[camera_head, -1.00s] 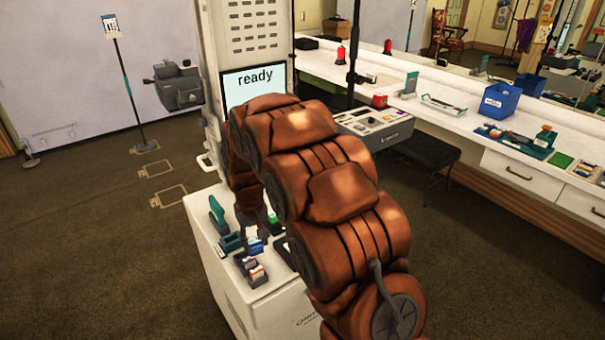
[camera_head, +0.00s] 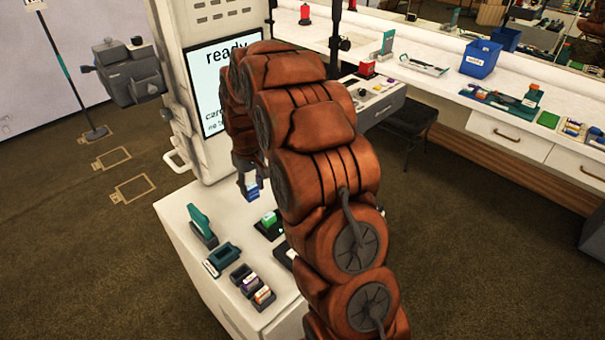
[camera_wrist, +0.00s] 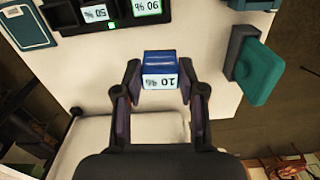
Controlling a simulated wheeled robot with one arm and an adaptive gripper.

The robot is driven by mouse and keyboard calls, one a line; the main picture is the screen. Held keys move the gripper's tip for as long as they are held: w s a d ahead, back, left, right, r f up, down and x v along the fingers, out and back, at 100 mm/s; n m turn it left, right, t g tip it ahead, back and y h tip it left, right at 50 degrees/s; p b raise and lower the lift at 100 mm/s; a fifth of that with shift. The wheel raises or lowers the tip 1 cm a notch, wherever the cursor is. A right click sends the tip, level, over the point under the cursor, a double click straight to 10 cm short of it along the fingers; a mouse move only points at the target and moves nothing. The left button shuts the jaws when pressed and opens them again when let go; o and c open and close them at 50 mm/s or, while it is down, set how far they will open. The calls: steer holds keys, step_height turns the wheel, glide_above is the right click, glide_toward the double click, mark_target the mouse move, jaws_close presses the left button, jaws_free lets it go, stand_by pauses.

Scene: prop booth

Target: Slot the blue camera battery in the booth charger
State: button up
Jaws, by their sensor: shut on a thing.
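In the head view, my gripper (camera_head: 247,184) and the blue battery (camera_head: 252,193) are above the white cabinet top, below the screen; my arm hides part of the area. The black charger (camera_wrist: 70,19) is at the top of the wrist view, apart from the held battery. It holds batteries labelled 50 % and 90 %, with a small green light on its edge. In the head view, a green battery (camera_head: 269,218) sits in the dark charger (camera_head: 275,234), partly behind my arm.
A teal upright piece on a dark base (camera_head: 202,226), a teal holder (camera_head: 222,261) and a dark tray of small batteries (camera_head: 249,288) stand on the cabinet top (camera_head: 185,231). The screen (camera_head: 212,95) reads ready. A long white counter is behind at right.

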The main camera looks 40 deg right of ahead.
steer(key=shift+n, duration=0.4)
steer(key=shift+s+d+f+b, duration=0.15)
steer(key=shift+s+d+f, duration=0.6)
steer(key=shift+d, duration=1.9)
steer(key=shift+s+d+f+b, duration=0.2)
steer(key=shift+d+f, duration=0.95)
steer(key=shift+d, duration=1.45)
steer(key=shift+s+d+f+b, duration=0.1)
steer(key=shift+s+d+f, duration=0.65)
steer(key=shift+d, duration=1.9)
steer(key=shift+w+f, duration=0.2)
steer(key=shift+s+f+b, duration=0.1)
steer(key=shift+f+b, duration=0.3)
steer(key=shift+b, duration=0.2)
steer(key=shift+f, duration=0.15)
steer(key=shift+f+b, duration=0.35)
steer(key=shift+f, duration=0.05)
steer(key=shift+f, duration=0.25)
steer(key=shift+f+b, duration=0.35)
steer(key=shift+b, duration=0.05)
